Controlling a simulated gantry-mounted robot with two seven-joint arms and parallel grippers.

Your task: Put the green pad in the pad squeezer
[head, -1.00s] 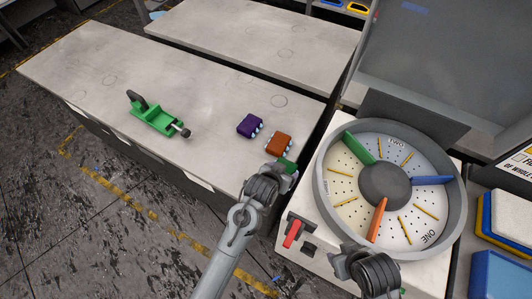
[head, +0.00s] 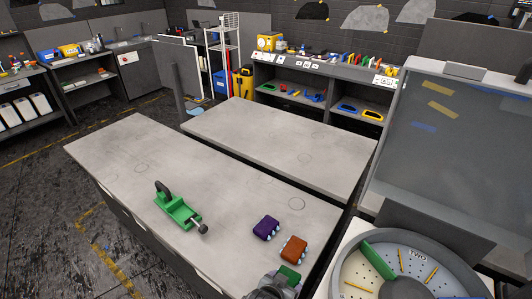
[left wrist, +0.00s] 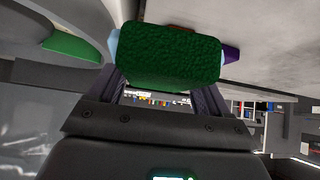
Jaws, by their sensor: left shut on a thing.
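My left gripper (head: 278,284) is at the bottom of the head view, shut on the green pad (head: 289,274). The left wrist view shows the green pad (left wrist: 172,58) close up between the two fingers, its textured green face toward the camera. The pad squeezer (head: 178,210) is a green tray-like device with a dark upright handle at one end and a dark knob at the other. It stands on the near table, left of and beyond my left gripper. The pad and squeezer are well apart. My right gripper is out of view.
A purple pad (head: 266,228) and an orange pad (head: 293,249) lie on the near table (head: 120,150), just beyond the green pad. A round sectioned dial (head: 400,265) stands at lower right. The tabletop between the purple pad and the squeezer is clear.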

